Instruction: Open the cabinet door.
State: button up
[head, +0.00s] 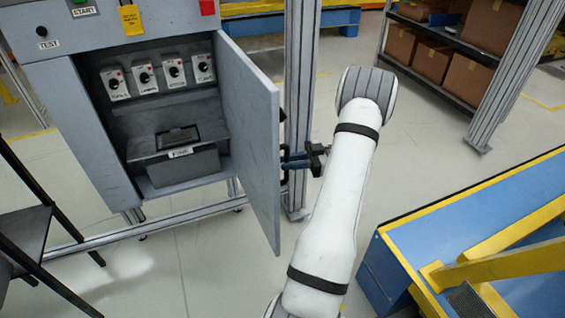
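The cabinet door (252,145) is grey and stands swung well open, hinged on the right side of the cabinet (75,110). Its inner face is in view. My gripper (290,160) is at the door's outer side, by its free edge, at mid height. A dark handle (284,178) shows partly there, next to the fingers. The fingers are small and partly hidden by the door edge, so I cannot tell whether they are closed on the handle.
Inside the cabinet are several knob switches (145,78) and a grey box (178,155). A metal post (298,80) stands behind the door. A blue and yellow structure (440,250) is at the lower right. A shelf with cardboard boxes (433,60) stands behind. A dark stand (30,235) is at left.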

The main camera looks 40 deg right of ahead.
jog(key=v, duration=0.6)
jog(key=shift+p, duration=0.35)
jog(key=shift+s+f, duration=0.1)
